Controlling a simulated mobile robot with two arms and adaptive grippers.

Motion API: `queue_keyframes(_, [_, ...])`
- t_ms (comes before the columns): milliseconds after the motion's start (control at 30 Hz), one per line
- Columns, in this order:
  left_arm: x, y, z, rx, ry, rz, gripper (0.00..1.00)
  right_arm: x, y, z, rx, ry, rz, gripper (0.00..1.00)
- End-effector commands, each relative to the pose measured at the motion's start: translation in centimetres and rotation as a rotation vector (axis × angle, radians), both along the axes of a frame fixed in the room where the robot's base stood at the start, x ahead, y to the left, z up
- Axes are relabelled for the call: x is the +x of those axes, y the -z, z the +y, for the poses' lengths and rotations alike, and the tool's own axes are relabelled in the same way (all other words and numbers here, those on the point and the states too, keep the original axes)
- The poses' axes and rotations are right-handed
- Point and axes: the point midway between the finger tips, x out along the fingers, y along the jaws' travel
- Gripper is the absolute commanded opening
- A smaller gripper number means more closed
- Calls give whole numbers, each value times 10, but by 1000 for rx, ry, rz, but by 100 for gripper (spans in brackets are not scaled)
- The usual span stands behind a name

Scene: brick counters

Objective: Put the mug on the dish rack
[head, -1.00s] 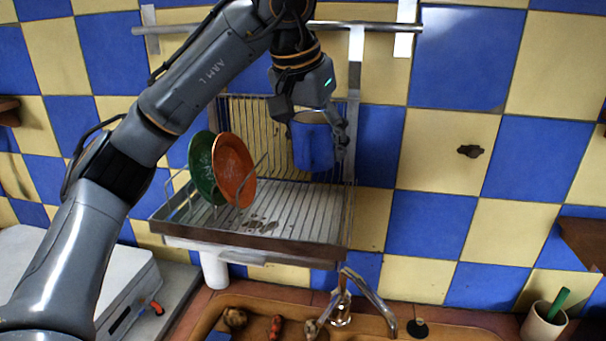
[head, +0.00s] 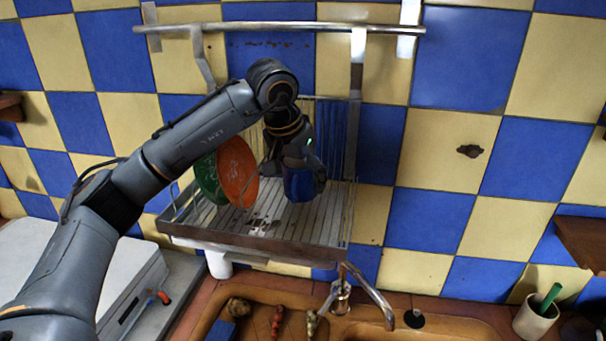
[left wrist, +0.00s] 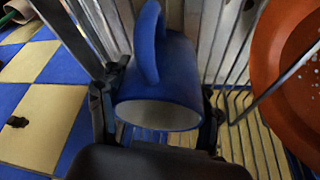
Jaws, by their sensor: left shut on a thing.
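The blue mug (head: 298,184) is at the dish rack, right of the plates. My left gripper (head: 294,172) is shut on it from above. In the left wrist view the mug (left wrist: 165,75) shows its white inside, its rim towards the camera and its handle on the upper side, between the fingers of the left gripper (left wrist: 158,112). The dish rack (head: 255,246) is a metal wire rack on the wall; I cannot tell whether the mug touches its floor. My right gripper is not in view.
An orange plate (head: 237,172) and a green plate (head: 207,180) stand upright in the rack's left part; the orange plate also shows close by in the left wrist view (left wrist: 275,50). A rail (head: 340,27) runs above. Below are a faucet (head: 368,288) and sink (head: 265,306).

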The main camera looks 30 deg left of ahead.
Motion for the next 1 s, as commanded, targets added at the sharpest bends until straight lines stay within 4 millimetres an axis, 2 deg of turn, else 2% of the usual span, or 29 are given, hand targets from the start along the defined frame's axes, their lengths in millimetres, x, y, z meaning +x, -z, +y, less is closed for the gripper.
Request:
queue_keyframes(233, [0,4,0,0,0,-1,25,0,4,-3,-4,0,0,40])
queue_keyframes(267, [0,3,0,0,0,0,69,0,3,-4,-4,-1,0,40])
queue_keyframes(333, [0,3,0,0,0,0,84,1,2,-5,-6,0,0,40])
queue_keyframes(367, [0,3,0,0,0,0,87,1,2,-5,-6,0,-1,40])
queue_keyframes(667, [0,2,-1,0,0,0,87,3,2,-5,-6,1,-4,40])
queue_keyframes(767, [0,-4,-1,-1,0,-1,87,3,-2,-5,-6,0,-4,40])
queue_keyframes(800, [-1,-5,0,-1,0,-4,87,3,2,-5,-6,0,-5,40])
queue_keyframes(1000, [-15,-37,1,-1,0,-7,87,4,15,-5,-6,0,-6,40])
